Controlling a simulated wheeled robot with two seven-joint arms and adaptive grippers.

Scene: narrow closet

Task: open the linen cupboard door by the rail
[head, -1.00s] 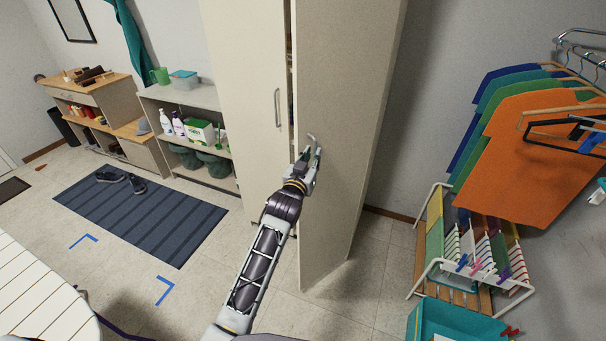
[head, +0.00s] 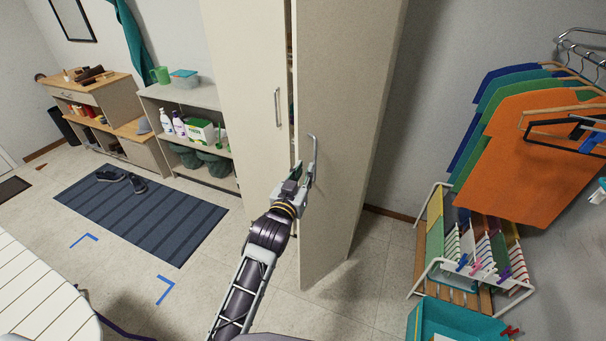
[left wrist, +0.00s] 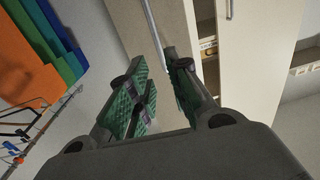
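The linen cupboard door (head: 345,110) is a tall pale panel standing ajar, swung out toward me. Its upright grey rail (head: 314,155) is near the free edge and also shows in the left wrist view (left wrist: 151,22). My left gripper (head: 303,178) is at the rail's lower part in the head view. In the left wrist view its green-padded fingers (left wrist: 152,65) are apart, with nothing held between them. The rail runs down toward the fingertips; I cannot tell whether they touch it. My right gripper is not in view.
The other cupboard door (head: 243,90) is closed, with its own handle (head: 278,108). A clothes rack with orange and green garments (head: 530,150) and a drying rack (head: 470,255) stand at the right. A white table (head: 40,295) is at front left. Floor before the cupboard is clear.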

